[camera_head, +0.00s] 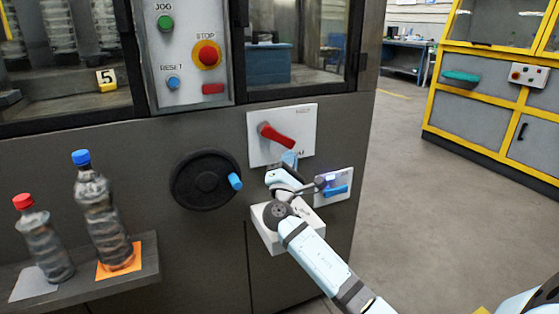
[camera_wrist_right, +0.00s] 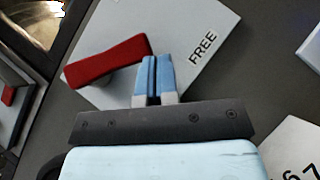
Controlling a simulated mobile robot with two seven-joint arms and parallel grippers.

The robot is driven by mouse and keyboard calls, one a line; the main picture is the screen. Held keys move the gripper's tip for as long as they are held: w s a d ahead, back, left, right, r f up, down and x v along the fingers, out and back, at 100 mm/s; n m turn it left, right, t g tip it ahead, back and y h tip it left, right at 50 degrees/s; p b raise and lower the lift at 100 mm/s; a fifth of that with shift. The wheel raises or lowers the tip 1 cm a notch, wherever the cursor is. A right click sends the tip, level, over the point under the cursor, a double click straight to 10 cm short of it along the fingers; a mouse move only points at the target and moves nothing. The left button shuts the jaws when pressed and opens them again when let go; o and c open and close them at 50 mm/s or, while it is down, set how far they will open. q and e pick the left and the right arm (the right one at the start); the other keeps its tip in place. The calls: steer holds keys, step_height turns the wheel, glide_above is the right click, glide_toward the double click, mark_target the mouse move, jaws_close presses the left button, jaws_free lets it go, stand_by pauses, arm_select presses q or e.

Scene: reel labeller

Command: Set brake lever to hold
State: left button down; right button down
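The red brake lever (camera_head: 277,135) sits on a white plate (camera_head: 307,125) on the machine's grey front. In the head view it points right and slightly down from its left end. In the right wrist view the lever (camera_wrist_right: 108,61) lies left of my fingers, and the plate (camera_wrist_right: 205,75) carries the word FREE. My right gripper (camera_head: 290,159) is just below the lever's free end. Its blue fingers (camera_wrist_right: 157,75) are together with only a thin dark gap and nothing visible between them. Whether they touch the lever, I cannot tell. My left gripper is not in view.
A black handwheel (camera_head: 200,178) with a blue knob is left of the plate. A blue handle (camera_head: 336,190) on a small plate is lower right. Two bottles (camera_head: 100,215) (camera_head: 43,242) stand on a shelf at left. Buttons (camera_head: 207,54) are above. Open floor lies right.

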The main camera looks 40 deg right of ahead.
arm_select(q)
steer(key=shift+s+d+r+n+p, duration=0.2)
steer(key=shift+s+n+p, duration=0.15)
steer(key=shift+p, duration=0.2)
arm_select(e)
steer(key=d+r, duration=0.1)
steer(key=d+r+n+t, duration=0.1)
steer(key=r, duration=0.1)
steer(key=s+d+r+n, duration=0.1)
steer(key=shift+d+r, duration=0.15)
steer(key=shift+d, duration=0.1)
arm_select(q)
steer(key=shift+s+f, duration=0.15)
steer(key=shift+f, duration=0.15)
arm_select(e)
steer(key=shift+r, duration=0.1)
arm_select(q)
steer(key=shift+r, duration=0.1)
